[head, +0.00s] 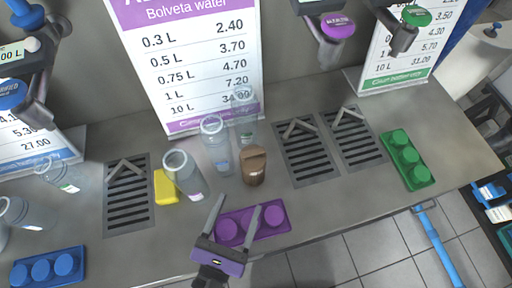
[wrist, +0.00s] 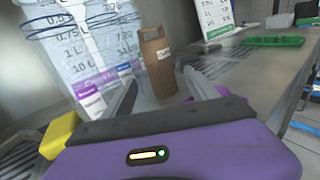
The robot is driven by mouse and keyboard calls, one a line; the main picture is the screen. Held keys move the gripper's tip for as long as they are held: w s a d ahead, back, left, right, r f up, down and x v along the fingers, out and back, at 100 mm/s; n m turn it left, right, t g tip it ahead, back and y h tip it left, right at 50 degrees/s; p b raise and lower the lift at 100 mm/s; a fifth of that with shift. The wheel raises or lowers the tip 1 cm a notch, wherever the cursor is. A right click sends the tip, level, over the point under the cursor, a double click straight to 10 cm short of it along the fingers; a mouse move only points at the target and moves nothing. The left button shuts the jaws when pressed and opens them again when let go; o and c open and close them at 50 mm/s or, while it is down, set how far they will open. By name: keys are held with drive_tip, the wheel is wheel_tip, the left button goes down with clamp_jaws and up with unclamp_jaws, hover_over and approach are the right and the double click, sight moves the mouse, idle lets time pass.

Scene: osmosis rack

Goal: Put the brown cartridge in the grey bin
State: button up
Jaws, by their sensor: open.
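The brown cartridge (head: 254,168) stands upright on the grey counter, just right of the clear bottles. In the wrist view the cartridge (wrist: 157,62) has a white label and a handle-like top, and it stands just beyond my fingers. My gripper (head: 236,204) is open and empty, above the counter's front near the purple tray. Its fingers point toward the cartridge and do not visibly hold it. No grey bin can be made out in either view.
Clear bottles (head: 217,146) stand close left of the cartridge, with a yellow block (head: 166,187) farther left. A purple tray of caps (head: 271,222) lies under my gripper. Drain grates (head: 305,150) are to the right, then a green tray (head: 407,160). A price board (head: 190,60) stands behind.

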sight(253, 164)
drive_tip(key=shift+w, duration=0.25)
drive_tip(key=p+x, duration=0.2)
drive_tip(key=x, duration=0.9)
drive_tip(key=shift+w, duration=0.3)
drive_tip(key=c, duration=1.2)
drive_tip(key=shift+c, duration=1.2)
drive_tip(key=shift+r, duration=0.15)
